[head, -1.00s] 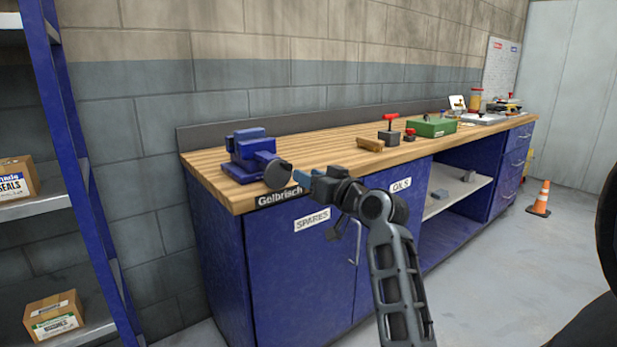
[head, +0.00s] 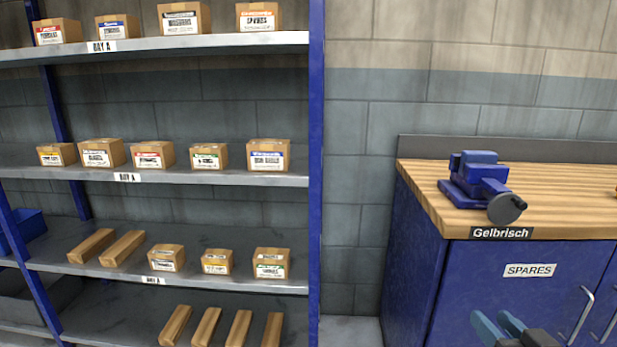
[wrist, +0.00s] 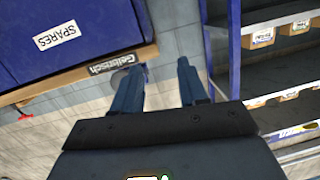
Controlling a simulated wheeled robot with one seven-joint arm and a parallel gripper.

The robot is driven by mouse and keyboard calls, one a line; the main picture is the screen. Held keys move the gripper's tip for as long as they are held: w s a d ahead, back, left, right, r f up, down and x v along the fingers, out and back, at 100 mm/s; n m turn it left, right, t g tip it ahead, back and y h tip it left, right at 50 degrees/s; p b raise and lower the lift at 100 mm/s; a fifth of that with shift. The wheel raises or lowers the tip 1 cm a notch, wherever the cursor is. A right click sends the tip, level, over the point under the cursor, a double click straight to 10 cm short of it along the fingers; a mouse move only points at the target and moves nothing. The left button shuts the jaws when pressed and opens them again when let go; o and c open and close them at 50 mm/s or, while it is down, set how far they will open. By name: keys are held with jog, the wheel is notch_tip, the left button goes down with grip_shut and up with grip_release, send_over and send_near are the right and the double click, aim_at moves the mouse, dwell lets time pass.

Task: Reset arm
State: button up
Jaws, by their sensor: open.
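My gripper (head: 499,326) is at the bottom right of the head view, in front of the blue cabinet door with the SPARES label (head: 530,270). Its two blue fingers are apart with nothing between them. In the wrist view my gripper (wrist: 158,85) also shows open and empty, with the bench edge to its left and the shelf to its right. Most of my arm is out of the head view.
A wooden-topped workbench (head: 570,183) carries a blue vise (head: 480,182) at its left end. A metal shelf rack (head: 215,178) with cardboard boxes and wooden blocks stands at the left. A narrow floor gap (head: 352,330) lies between them.

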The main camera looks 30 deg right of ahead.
jog(key=s+a+f+n+y+p, duration=0.1)
jog(key=s+a+n+y, duration=0.1)
jog(key=s+a, duration=0.4)
jog(key=s+a+f+n+y+p, duration=0.1)
jog(key=s+a, duration=0.3)
jog(key=a, duration=0.5)
jog(key=s+a+r+n+y+p, duration=0.2)
jog(key=s+a+r, duration=0.4)
jog(key=s+a, duration=0.3)
jog(key=s+n+y, duration=0.1)
jog(key=s+y, duration=0.1)
jog(key=shift+s+a, duration=0.3)
jog(key=shift+s, duration=0.05)
jog(key=shift+w, duration=0.1)
